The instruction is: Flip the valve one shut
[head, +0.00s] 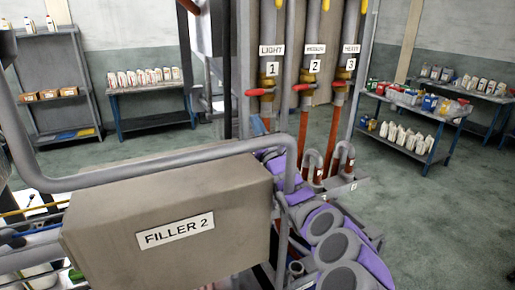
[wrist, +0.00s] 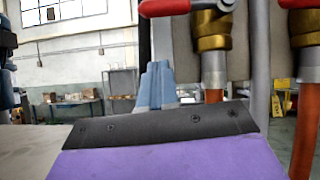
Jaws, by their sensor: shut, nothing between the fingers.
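Valve one (head: 267,82) is a brass valve on the pipe under the "LIGHT 1" label. Its red lever (head: 255,92) points left, crosswise to the upright pipe. In the wrist view the lever (wrist: 165,7) is at the top edge, left of the brass body (wrist: 213,30). My gripper's blue-grey fingers (wrist: 157,72) are together and empty. They stand below the lever and left of the pipe, with a visible gap in that view. In the head view my gripper (head: 257,125) shows below the lever, partly hidden by a grey rail.
Valve two (head: 308,77) and valve three (head: 341,84) stand to the right, each with a red lever. The grey rail (head: 130,165) and the "FILLER 2" box (head: 170,220) are in front. Shelves (head: 420,125) stand at the right; open floor lies between.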

